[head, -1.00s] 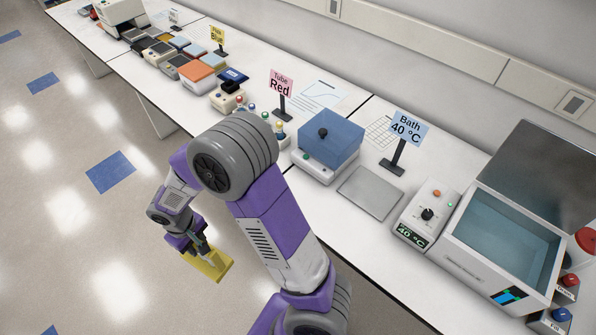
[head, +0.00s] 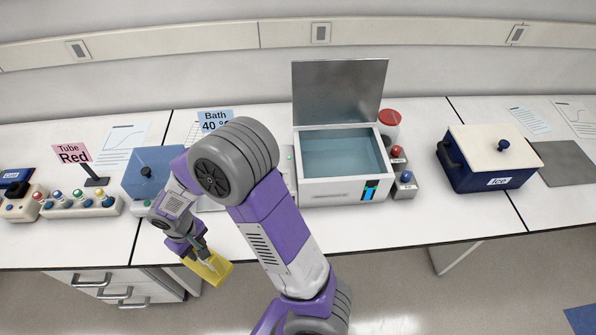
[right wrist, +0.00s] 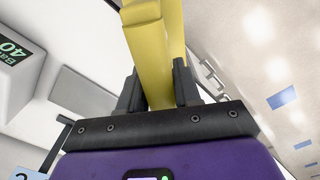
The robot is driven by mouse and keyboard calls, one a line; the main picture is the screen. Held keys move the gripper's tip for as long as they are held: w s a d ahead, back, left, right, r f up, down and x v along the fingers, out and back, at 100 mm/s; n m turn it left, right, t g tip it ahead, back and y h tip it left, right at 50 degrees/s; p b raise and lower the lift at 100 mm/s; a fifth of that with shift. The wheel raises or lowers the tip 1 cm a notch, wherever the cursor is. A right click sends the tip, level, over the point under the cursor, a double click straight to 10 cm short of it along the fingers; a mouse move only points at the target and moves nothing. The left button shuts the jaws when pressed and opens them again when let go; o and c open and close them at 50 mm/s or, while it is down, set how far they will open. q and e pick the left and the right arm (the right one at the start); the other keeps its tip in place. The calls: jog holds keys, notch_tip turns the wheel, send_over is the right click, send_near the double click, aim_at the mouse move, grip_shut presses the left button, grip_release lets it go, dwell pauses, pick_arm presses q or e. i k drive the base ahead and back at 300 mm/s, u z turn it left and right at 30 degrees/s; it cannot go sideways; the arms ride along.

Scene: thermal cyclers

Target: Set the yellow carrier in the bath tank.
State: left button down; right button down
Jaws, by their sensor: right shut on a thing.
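The yellow carrier (head: 215,269) is in my right gripper (head: 204,256), in front of the bench edge and apart from it. In the right wrist view the jaws (right wrist: 157,88) are closed on the carrier's yellow bars (right wrist: 150,48). The bath tank (head: 335,191) stands on the bench to the right of the carrier, beyond my arm. Its grey lid (head: 338,92) is raised at the back, and its pale blue inside is visible and looks empty. My left gripper is not in view.
A blue-covered device (head: 143,173) and a "Bath 40 °C" sign (head: 215,120) stand left of the tank. A blue ice box (head: 490,175) is farther right, with clear bench between.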

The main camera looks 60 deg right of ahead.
aim_at(338, 173)
jog(key=z, duration=1.45)
